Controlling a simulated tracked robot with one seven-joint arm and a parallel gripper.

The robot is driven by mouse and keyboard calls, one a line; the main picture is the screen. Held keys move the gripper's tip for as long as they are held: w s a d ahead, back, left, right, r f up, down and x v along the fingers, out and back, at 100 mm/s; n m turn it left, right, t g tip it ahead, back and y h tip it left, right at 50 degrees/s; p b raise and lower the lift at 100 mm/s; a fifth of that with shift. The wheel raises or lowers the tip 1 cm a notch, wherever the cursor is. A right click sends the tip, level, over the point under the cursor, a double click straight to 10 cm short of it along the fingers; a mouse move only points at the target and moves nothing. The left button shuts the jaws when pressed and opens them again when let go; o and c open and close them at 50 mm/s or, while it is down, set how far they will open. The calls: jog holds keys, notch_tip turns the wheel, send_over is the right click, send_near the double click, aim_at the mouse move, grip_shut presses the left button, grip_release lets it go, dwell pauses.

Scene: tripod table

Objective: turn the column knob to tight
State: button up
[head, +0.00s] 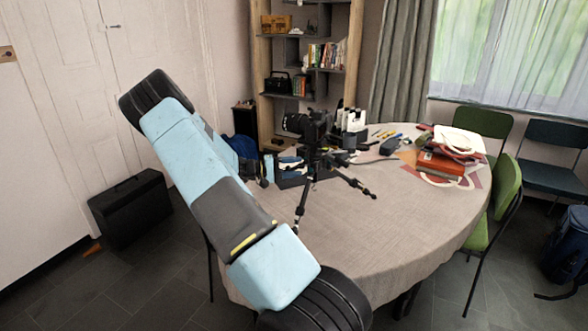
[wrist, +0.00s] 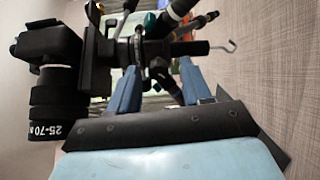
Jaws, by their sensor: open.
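The black tripod (head: 306,190) stands on the round table with a camera (head: 316,124) on top. In the wrist view the picture is turned sideways, with the camera lens (wrist: 58,103) at left and the tripod's centre column (wrist: 190,48) running right to a hook. My gripper (wrist: 159,68) is open, its two blue fingers spread on either side of a small dark ribbed part at the column, which looks like the column knob (wrist: 158,70). I cannot tell whether the fingers touch it. The knob is too small to make out in the head view.
The round table (head: 400,220) has a grey cloth. White-and-black items (head: 350,122) stand behind the tripod. Green chairs (head: 506,195) stand at right. The table's front is clear.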

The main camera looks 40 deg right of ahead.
jog(key=v, duration=1.3)
jog(key=shift+w+a, duration=0.25)
jog(key=shift+a, duration=0.05)
jog(key=s+a+r+n+t+y, duration=0.2)
jog(key=s+a+r+t+y, duration=0.6)
jog(key=s+a+r+y, duration=0.65)
jog(key=s+a+r+n+t, duration=0.1)
jog(key=s+a+r+t, duration=0.1)
jog(key=s, duration=0.4)
jog(key=s+a+r+n+t, duration=0.1)
jog(key=s+a+r+t, duration=0.1)
jog(key=s+a+r, duration=0.3)
jog(key=s+a+r+n+t, duration=0.1)
jog(key=s+a+r+t, duration=0.2)
jog(key=s+a, duration=0.3)
jog(key=shift+s+r+y, duration=0.35)
jog(key=shift+s, duration=0.7)
